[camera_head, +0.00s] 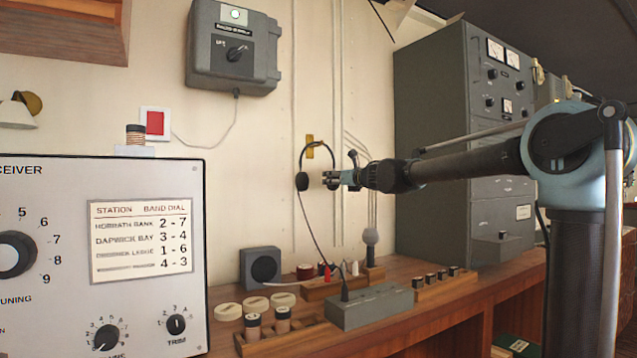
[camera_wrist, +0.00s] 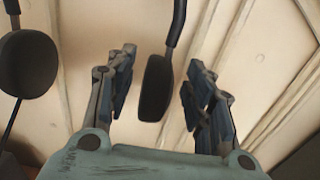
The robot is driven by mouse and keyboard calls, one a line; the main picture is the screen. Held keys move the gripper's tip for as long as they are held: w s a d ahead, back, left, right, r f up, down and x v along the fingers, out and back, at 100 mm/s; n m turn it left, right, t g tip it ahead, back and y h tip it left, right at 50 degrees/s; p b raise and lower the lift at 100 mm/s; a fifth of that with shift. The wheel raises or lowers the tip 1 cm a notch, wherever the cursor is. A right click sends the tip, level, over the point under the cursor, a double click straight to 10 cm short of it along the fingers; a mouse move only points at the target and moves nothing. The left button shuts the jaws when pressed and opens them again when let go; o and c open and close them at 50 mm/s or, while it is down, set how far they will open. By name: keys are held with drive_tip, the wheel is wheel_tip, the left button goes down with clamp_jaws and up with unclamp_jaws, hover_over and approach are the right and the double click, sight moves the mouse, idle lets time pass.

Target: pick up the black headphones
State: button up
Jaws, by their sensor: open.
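The black headphones (camera_head: 302,181) hang against the wall near a small brass-coloured plate, with a cord running down to a grey box on the desk. My gripper (camera_head: 328,180) is at the right earcup in the head view. In the wrist view the headphones' one earcup (camera_wrist: 156,88) lies between the two spread fingers of my gripper (camera_wrist: 158,95), with a gap on each side. The other earcup (camera_wrist: 29,64) is outside the fingers at the left. The top of the headband is out of the wrist view.
Below is a wooden desk (camera_head: 390,318) with a grey box (camera_head: 368,306), a small speaker (camera_head: 261,267), a microphone (camera_head: 371,237) and several round lids. A tall grey cabinet (camera_head: 430,150) stands at the right behind my arm. A large receiver panel (camera_head: 60,200) fills the left front.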

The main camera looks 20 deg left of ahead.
drive_tip(key=shift+w+a, duration=0.15)
drive_tip(key=c, duration=1)
drive_tip(key=shift+o, duration=0.2)
